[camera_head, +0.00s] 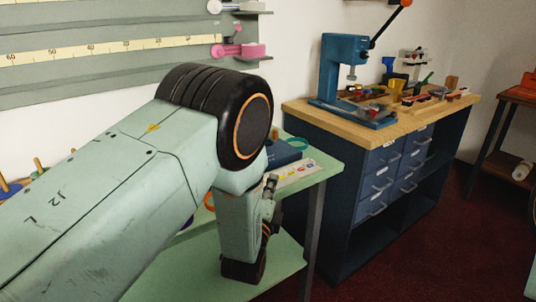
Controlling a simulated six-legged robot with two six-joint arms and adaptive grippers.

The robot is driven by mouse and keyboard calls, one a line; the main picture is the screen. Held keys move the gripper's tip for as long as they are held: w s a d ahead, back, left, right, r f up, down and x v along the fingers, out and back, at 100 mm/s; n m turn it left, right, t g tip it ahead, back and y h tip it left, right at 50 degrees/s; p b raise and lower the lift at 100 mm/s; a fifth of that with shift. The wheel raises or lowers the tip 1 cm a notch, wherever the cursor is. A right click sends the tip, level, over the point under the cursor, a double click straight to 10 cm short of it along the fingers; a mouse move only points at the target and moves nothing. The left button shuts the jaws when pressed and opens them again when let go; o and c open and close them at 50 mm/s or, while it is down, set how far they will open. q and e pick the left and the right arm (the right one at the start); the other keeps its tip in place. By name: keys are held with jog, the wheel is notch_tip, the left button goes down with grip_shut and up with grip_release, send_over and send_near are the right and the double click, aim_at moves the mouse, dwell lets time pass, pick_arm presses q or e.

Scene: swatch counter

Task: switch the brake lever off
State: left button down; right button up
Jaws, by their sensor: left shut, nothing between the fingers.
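I cannot make out a brake lever for certain in the head view; my left arm covers much of the green counter (325,167). My left gripper (270,187) is partly seen at the lower end of that arm, over the counter's right part. Its fingers are small and dark, shut with nothing between them. No contact with a lever can be seen. My right gripper is not in view.
A blue press (343,62) with a black handle and orange knob (405,3) stands on a wooden-topped blue cabinet (300,107) among several small tools. Dark red floor is open at the lower right.

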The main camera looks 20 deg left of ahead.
pick_arm(q)
jog(key=shift+w+d, duration=0.15)
jog(key=w, duration=0.3)
jog(key=w+b, duration=0.1)
jog(key=w, duration=0.2)
jog(key=w+r+b, duration=0.1)
jog(key=w, duration=0.2)
jog(key=shift+w+a+r, duration=0.1)
jog(key=shift+a, duration=0.25)
jog(key=a, duration=0.2)
jog(key=w+a, duration=0.1)
jog(key=shift+r+b, duration=0.35)
jog(key=shift+w+a, duration=0.1)
jog(key=shift+a, duration=0.3)
jog(key=shift+r, duration=0.15)
jog(key=shift+a+r+n+p, duration=0.15)
jog(key=shift+r+n+p, duration=0.15)
jog(key=shift+p, duration=0.2)
